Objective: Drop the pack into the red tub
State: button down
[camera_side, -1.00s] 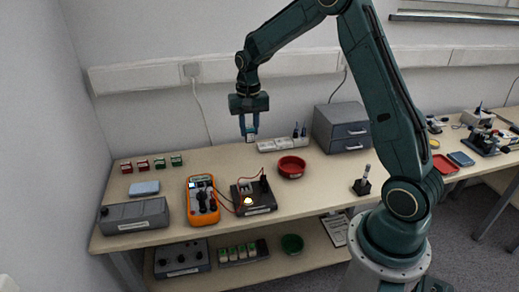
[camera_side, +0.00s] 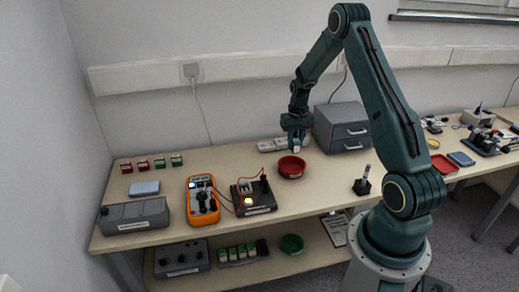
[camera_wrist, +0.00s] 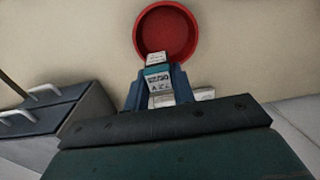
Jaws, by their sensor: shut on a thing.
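The red tub (camera_side: 291,174) stands on the bench, round and open at the top. In the wrist view the red tub (camera_wrist: 192,38) is just beyond my fingertips, and the part of its inside that shows looks empty. My gripper (camera_side: 297,147) is at the tub's back edge, low over the bench. In the wrist view my gripper (camera_wrist: 157,88) has its blue fingers shut on a small white and blue printed pack (camera_wrist: 158,77). The pack's far end overlaps the tub's near rim in that view. I cannot tell its exact height above the rim.
A grey drawer unit (camera_side: 341,127) stands close right of my gripper. White boxes (camera_side: 268,146) lie behind the tub. A black device with red leads (camera_side: 254,198) and an orange multimeter (camera_side: 202,200) are to the left. A dark stand (camera_side: 362,187) is to the right.

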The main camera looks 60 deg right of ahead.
aim_at(294, 153)
jog(key=shift+f, duration=3)
jog(key=c, duration=1.1)
grip_release()
jog(key=shift+r, duration=0.15)
notch_tip(294, 153, up, 14)
jog(key=shift+f, duration=0.2)
